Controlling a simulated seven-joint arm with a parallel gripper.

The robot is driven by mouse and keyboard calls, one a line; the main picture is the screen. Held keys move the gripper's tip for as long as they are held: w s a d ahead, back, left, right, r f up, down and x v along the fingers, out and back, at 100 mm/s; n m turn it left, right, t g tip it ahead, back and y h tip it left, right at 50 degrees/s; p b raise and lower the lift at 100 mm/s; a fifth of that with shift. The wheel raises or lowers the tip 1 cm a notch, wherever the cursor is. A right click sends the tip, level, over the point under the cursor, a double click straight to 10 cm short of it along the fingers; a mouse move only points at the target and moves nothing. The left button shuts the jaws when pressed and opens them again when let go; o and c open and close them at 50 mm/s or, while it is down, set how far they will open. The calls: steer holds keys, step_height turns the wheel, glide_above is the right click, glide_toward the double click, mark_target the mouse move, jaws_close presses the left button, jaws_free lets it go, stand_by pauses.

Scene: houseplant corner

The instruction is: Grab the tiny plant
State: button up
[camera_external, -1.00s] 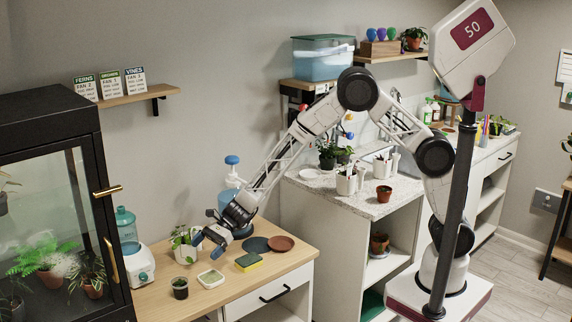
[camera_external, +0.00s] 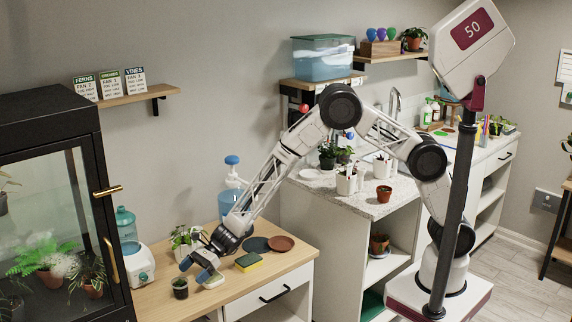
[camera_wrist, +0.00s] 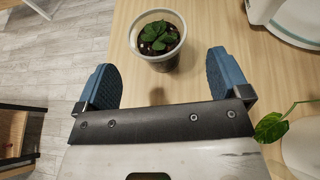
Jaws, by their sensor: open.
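The tiny plant (camera_external: 180,287) is a small clear pot of dark soil with a few green leaves, standing upright near the front of the wooden counter. In the wrist view the tiny plant (camera_wrist: 158,38) sits at the top middle, just beyond and between my fingertips. My gripper (camera_external: 198,272) is over the counter, to the right of the pot and close to it. In the wrist view my gripper (camera_wrist: 165,75) is open, its two blue pads wide apart with nothing between them. The pot appears apart from both pads.
A leafy plant in a white pot (camera_external: 182,252) stands behind my gripper, and one leaf (camera_wrist: 272,127) shows at the wrist view's right. A white dispenser (camera_external: 138,264) stands left. The glass cabinet (camera_external: 60,210) is far left.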

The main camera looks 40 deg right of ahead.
mark_target(180, 285)
steer(key=shift+x, duration=0.75)
steer(key=shift+a, duration=0.1)
steer(key=shift+x, duration=2.5)
steer(key=shift+s+f, duration=0.1)
steer(key=c, duration=0.9)
steer(key=shift+r, duration=0.8)
step_height(180, 285, up, 2)
steer(key=shift+r, duration=0.1)
steer(key=s+d, duration=0.3)
steer(key=d, duration=0.1)
steer(key=s+d, duration=0.3)
steer(key=d, duration=0.2)
steer(key=s+d+r, duration=0.1)
steer(key=s+d, duration=0.1)
steer(key=d, duration=0.2)
steer(key=shift+s+d, duration=0.25)
steer(key=shift+s, duration=0.15)
